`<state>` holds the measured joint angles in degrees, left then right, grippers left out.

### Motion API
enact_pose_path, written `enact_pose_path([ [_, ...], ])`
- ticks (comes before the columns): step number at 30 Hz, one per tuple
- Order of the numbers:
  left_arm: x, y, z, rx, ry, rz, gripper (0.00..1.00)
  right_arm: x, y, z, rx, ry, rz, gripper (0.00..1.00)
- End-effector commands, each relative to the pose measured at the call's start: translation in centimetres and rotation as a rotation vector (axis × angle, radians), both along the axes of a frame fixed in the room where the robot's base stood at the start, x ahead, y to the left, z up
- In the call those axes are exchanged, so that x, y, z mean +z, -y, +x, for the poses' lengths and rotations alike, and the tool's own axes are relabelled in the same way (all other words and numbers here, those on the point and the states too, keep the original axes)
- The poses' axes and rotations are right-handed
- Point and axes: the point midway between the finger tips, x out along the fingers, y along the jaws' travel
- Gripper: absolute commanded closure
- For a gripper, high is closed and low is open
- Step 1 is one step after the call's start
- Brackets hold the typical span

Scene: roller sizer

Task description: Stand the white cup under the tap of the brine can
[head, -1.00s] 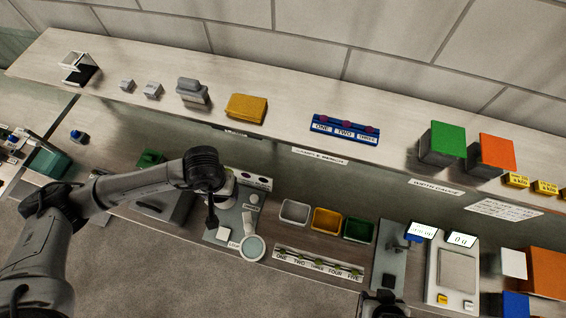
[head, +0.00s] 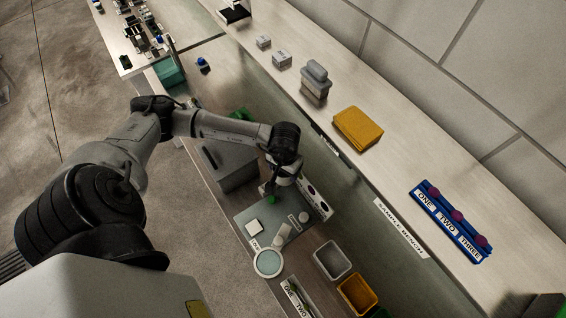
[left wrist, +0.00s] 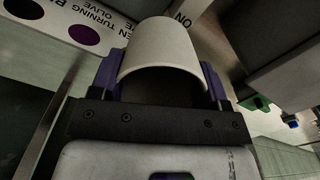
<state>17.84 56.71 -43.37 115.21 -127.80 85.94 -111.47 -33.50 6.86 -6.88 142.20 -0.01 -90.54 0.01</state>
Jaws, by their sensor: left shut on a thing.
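In the left wrist view my left gripper (left wrist: 160,78) is shut on the white cup (left wrist: 163,48), with a purple finger on each side of its curved wall. In the head view the left gripper (head: 281,184) is low over the back of the grey mat (head: 244,217), and the wrist hides most of the cup. A grey box-shaped can (head: 228,167), perhaps the brine can, stands to its left. A grey body (left wrist: 273,35) with green parts (left wrist: 256,103) shows at the right of the wrist view; I cannot tell whether these include the tap. The right gripper is out of view.
A card with dark dots (head: 319,198) stands close behind the gripper. A grey bin (head: 332,260) and yellow bin (head: 357,293) stand to the right. A shelf overhangs behind.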

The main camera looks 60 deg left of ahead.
Motion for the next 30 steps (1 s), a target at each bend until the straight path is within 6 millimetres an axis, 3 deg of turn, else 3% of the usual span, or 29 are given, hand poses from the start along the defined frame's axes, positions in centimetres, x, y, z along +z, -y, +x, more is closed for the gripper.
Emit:
enact_pose_path([
  [1, -1.2, -1.1, 0.3, 0.004, -0.003, 0.003, 0.54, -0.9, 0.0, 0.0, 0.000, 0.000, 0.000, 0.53],
  [6, -3.0, -4.2, 1.3, 0.003, -0.001, 0.002, 0.54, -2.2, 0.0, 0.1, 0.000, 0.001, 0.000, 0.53],
  [12, -4.2, -6.3, 2.1, 0.001, -0.001, 0.001, 0.54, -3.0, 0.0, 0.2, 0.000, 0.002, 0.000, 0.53],
  [20, -4.8, -6.9, 2.3, -0.001, -0.001, -0.001, 0.54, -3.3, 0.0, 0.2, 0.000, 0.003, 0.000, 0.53],
  [30, -8.5, -6.9, 2.3, -0.001, -0.001, -0.001, 0.54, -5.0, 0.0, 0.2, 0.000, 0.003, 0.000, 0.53],
])
